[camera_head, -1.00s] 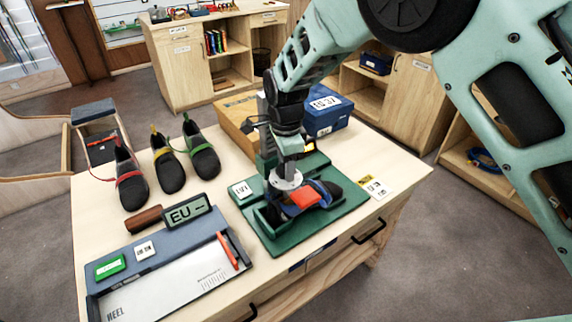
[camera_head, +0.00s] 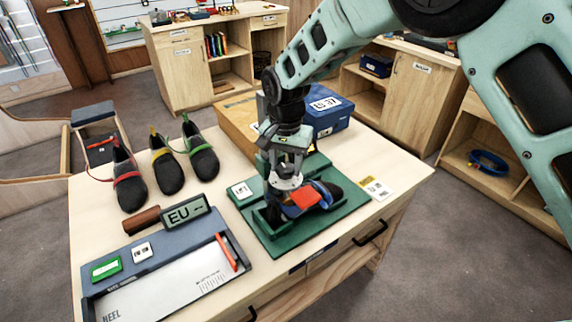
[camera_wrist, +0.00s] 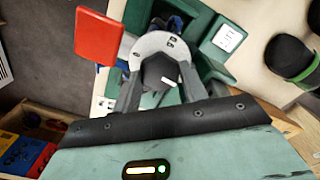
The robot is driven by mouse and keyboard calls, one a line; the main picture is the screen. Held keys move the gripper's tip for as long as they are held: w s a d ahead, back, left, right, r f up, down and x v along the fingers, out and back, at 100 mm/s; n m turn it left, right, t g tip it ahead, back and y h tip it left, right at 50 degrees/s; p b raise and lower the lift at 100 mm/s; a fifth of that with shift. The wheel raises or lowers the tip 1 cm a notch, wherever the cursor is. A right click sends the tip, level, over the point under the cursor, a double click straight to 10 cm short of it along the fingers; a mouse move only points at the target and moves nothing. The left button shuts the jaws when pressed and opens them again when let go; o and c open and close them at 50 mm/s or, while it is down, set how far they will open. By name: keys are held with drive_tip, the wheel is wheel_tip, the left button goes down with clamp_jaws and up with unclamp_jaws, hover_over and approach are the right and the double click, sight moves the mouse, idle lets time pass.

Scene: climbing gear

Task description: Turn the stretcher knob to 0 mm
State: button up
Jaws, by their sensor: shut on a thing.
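The stretcher is a green stand (camera_head: 330,232) on the near right of the table, with a dark shoe (camera_head: 328,190) and a red piece (camera_head: 304,197) on it. A pale grey dial plate (camera_head: 289,184) sits on top. In the wrist view, the dark knob (camera_wrist: 160,72) with a white mark stands in front of the dial plate (camera_wrist: 166,42). My gripper (camera_wrist: 160,88) has one finger on each side of the knob and is shut on it. In the head view my gripper (camera_head: 287,168) comes down from above. The dial's scale is too small to read.
A small display reading "EU –" (camera_head: 184,213) and a foot-measuring board (camera_head: 170,290) lie at front left. Several shoes (camera_head: 165,168) stand behind them. A blue box (camera_head: 328,112) and a wooden box (camera_head: 238,112) are behind the stretcher. A printed card (camera_head: 377,189) lies right of it.

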drive_tip(key=n, duration=0.4)
drive_tip(key=shift+f+n, duration=0.1)
drive_tip(key=shift+n, duration=0.2)
drive_tip(key=n, duration=0.5)
drive_tip(key=shift+s+b, duration=0.1)
drive_tip(key=shift+b, duration=0.25)
drive_tip(key=n, duration=0.9)
drive_tip(key=shift+n+p, duration=0.3)
drive_tip(key=shift+p, duration=0.05)
drive_tip(key=n, duration=0.4)
drive_tip(key=shift+p, duration=0.4)
drive_tip(key=n+p, duration=0.1)
drive_tip(key=n, duration=0.4)
drive_tip(key=n+p, duration=0.1)
drive_tip(key=n, duration=0.3)
drive_tip(key=shift+n, duration=0.3)
drive_tip(key=shift+n+p, duration=0.7)
drive_tip(key=shift+n, duration=1.4)
